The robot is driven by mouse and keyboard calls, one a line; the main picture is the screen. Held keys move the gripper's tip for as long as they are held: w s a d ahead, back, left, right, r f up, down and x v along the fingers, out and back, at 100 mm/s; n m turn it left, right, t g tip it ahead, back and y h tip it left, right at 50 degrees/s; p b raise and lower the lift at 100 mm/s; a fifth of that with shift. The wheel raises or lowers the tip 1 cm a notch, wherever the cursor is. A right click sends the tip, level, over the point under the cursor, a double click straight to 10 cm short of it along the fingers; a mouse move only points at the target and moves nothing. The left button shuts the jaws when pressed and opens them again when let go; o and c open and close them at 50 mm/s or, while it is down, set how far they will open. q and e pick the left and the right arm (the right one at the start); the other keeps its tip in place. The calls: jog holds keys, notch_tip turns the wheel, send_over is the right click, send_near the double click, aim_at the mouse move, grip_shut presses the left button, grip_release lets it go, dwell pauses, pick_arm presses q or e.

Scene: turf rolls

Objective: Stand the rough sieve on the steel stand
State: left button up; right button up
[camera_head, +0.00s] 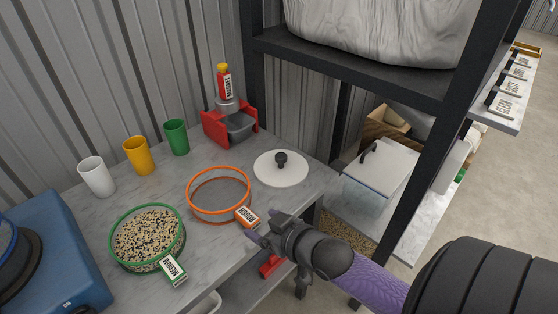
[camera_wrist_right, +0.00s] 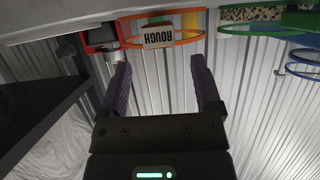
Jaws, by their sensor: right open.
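The rough sieve is an orange ring with a mesh floor (camera_head: 219,193) on the grey counter, its ROUGH label tab (camera_head: 247,216) facing the front right. In the right wrist view its label (camera_wrist_right: 157,36) appears upside down beyond the fingertips. My right gripper (camera_head: 262,231) is open and empty, just to the right of the tab; contact cannot be told. In the right wrist view my right gripper (camera_wrist_right: 160,75) has its fingers wide apart, with the tab roughly in line with the gap. I cannot pick out a steel stand with certainty. My left gripper is out of view.
A green MEDIUM sieve (camera_head: 147,235) full of seed sits left of the rough one. A white lid (camera_head: 281,168) lies at right. White, yellow and green cups, a red holder (camera_head: 215,127) and a blue machine (camera_head: 55,240) surround them. A black shelf post (camera_head: 425,170) rises near my right arm.

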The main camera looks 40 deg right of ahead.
jog(key=p+v, duration=0.1)
jog(key=v, duration=0.4)
jog(key=s+f+g+h, duration=0.15)
jog(key=s+f, duration=0.25)
jog(key=f, duration=0.4)
jog(key=s+f+g, duration=0.3)
jog(key=s+f, duration=0.2)
jog(key=f, duration=0.3)
jog(key=s+f+g, duration=0.3)
jog(key=s+f, duration=0.1)
jog(key=f, duration=0.4)
jog(key=s+a+f+g, duration=0.2)
jog(key=s+a+f, duration=0.1)
jog(key=s, duration=0.4)
jog(key=s+a+f+n+g, duration=0.1)
jog(key=s+a+f+g, duration=0.2)
jog(key=s+f, duration=0.2)
jog(key=s, duration=0.3)
jog(key=shift+s+a+f+n, duration=0.15)
jog(key=shift+s+f+n, duration=0.05)
jog(key=shift+n, duration=0.1)
